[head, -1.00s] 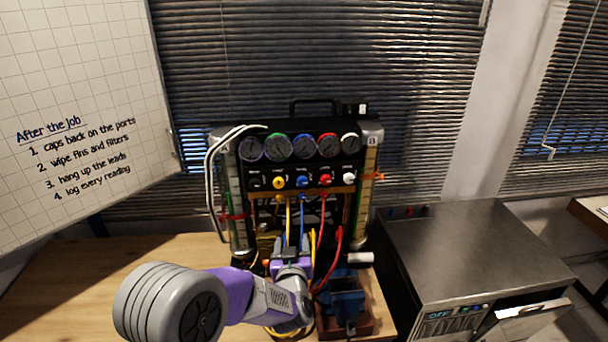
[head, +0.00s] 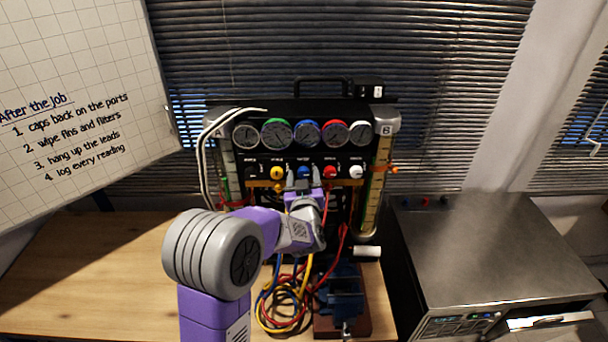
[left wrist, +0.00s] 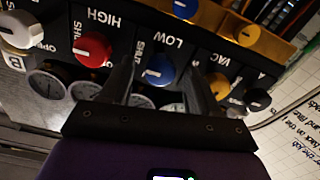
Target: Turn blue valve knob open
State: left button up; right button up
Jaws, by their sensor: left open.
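The blue valve knob (head: 303,172) sits in the middle of the knob row on the black gauge rig, below the dials. In the left wrist view the blue knob (left wrist: 160,70) shows between the two fingers, its white pointer line visible. My left gripper (head: 303,180) is at the knob row with one finger on each side of the blue knob. The left gripper also shows in the left wrist view (left wrist: 163,80), open, its fingers apart from each other. Whether a finger touches the knob I cannot tell. My right gripper is not in view.
A red knob (head: 330,172) and a yellow knob (head: 277,173) flank the blue one closely. A white knob (head: 356,172) is farther right. Coloured hoses (head: 283,307) and a blue vise (head: 345,295) are below. A metal cabinet (head: 490,250) stands right.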

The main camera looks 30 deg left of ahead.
pick_arm(q)
jog(key=shift+w+a, duration=0.25)
jog(key=shift+w, duration=0.05)
